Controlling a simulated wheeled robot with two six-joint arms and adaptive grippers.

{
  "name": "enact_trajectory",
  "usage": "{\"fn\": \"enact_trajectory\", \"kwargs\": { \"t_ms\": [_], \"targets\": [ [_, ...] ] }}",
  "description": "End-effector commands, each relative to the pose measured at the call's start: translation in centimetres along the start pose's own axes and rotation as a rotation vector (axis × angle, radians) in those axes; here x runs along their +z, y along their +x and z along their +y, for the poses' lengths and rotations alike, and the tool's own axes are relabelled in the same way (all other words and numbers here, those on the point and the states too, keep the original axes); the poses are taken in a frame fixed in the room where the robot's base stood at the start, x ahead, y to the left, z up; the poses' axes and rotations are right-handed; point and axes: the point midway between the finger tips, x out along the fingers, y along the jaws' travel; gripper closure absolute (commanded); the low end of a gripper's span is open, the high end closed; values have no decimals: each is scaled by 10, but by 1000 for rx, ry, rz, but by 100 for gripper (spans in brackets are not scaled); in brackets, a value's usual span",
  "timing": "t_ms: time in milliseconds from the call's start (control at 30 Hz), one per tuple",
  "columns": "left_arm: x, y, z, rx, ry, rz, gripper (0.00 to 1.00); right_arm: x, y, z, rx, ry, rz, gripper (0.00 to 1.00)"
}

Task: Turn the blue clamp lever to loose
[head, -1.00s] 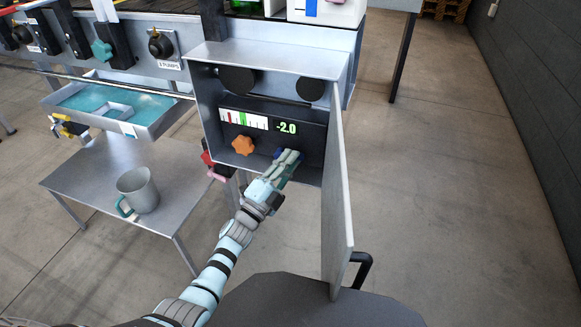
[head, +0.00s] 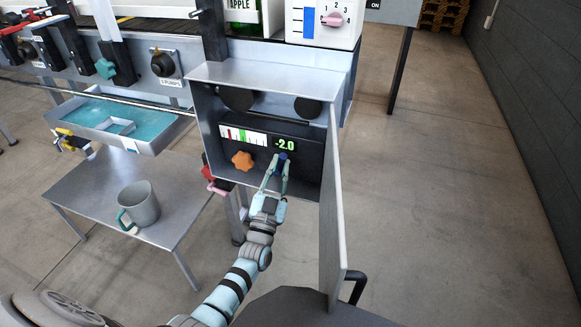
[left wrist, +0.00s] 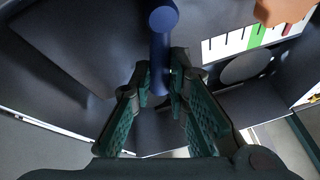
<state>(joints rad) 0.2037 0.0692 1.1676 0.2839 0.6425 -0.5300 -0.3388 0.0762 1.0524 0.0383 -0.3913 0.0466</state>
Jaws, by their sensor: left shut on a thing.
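The blue clamp lever (head: 282,157) sits inside the open metal box, below the green "-2.0" display (head: 285,143). In the left wrist view the lever (left wrist: 162,40) is a dark blue bar with a round end, its lower part between my fingers. My left gripper (head: 277,172) reaches into the box and is shut on the lever; it also shows in the left wrist view (left wrist: 160,82). The fingers partly hide the lever in the head view. My right gripper does not show.
An orange star knob (head: 242,160) is left of the lever, under a scale with red and green bands (head: 243,136). The box door (head: 335,215) hangs open on the right.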

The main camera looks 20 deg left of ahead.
Motion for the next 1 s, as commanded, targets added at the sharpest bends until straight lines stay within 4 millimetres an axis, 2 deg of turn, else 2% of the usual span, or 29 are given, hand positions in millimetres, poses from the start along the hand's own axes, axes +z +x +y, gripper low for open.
{"fn": "enact_trajectory", "kwargs": {
  "t_ms": [300,800,833,933,1000],
  "targets": [
    [1,0,-6,-45,-108,-26,100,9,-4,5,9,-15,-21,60],
    [2,0,-6,-51,-127,-30,100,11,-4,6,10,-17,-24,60],
    [2,0,-6,-51,-127,-30,82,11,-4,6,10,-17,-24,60],
    [1,0,-6,-51,-127,-29,66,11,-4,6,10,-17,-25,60],
    [1,1,-6,-51,-126,-28,64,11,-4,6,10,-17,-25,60]
  ]
}}
